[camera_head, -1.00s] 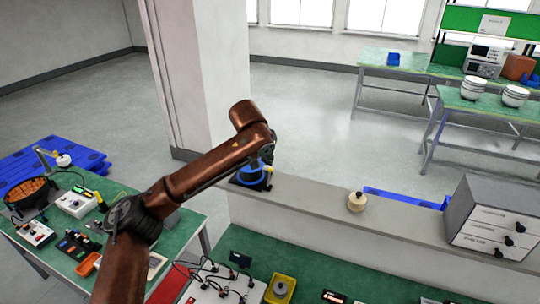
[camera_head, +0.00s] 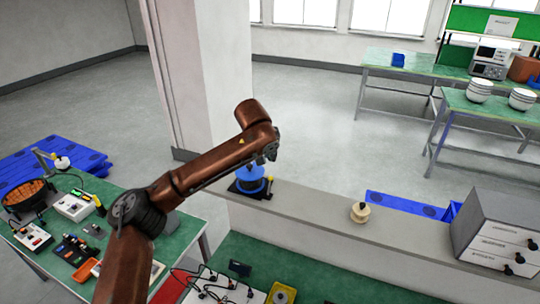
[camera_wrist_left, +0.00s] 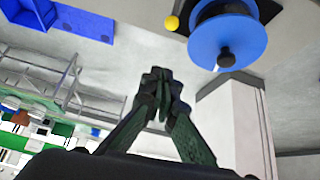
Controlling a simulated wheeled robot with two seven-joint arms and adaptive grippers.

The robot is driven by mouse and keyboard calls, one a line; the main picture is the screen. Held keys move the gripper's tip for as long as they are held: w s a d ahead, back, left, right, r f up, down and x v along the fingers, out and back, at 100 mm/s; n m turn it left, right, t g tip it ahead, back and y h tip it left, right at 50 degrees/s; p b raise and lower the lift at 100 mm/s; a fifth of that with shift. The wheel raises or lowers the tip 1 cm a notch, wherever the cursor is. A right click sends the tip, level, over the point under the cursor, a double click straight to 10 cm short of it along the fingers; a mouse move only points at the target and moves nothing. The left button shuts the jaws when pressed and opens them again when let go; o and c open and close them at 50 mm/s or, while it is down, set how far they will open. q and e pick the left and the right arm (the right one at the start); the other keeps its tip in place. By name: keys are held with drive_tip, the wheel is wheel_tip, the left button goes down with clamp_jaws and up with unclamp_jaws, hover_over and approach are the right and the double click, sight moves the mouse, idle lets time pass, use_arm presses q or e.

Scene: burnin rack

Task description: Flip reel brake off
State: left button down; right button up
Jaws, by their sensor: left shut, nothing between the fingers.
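The blue reel (camera_head: 250,181) stands on a black base on the grey ledge, with a small yellow-tipped brake lever (camera_head: 270,181) at its right side. In the left wrist view the reel (camera_wrist_left: 228,42) is at the top right, and the yellow ball of the lever (camera_wrist_left: 171,23) is just left of it. My left gripper (camera_head: 262,163) is over the reel in the head view, its fingertips overlapping the reel's top edge. In the wrist view the gripper (camera_wrist_left: 160,82) is shut and empty, with a visible gap to the yellow ball. My right gripper is not in view.
A cream spool (camera_head: 360,213) and a grey drawer cabinet (camera_head: 497,232) stand farther right on the ledge (camera_head: 310,205). A white pillar (camera_head: 205,80) rises behind the reel. Green benches with devices lie at left and front. The ledge between reel and spool is clear.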

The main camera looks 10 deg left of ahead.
use_arm(q)
drive_tip(key=f+p, duration=0.2)
drive_tip(key=f, duration=0.4)
drive_tip(key=shift+s+f, duration=0.1)
drive_tip(key=shift+s, duration=0.1)
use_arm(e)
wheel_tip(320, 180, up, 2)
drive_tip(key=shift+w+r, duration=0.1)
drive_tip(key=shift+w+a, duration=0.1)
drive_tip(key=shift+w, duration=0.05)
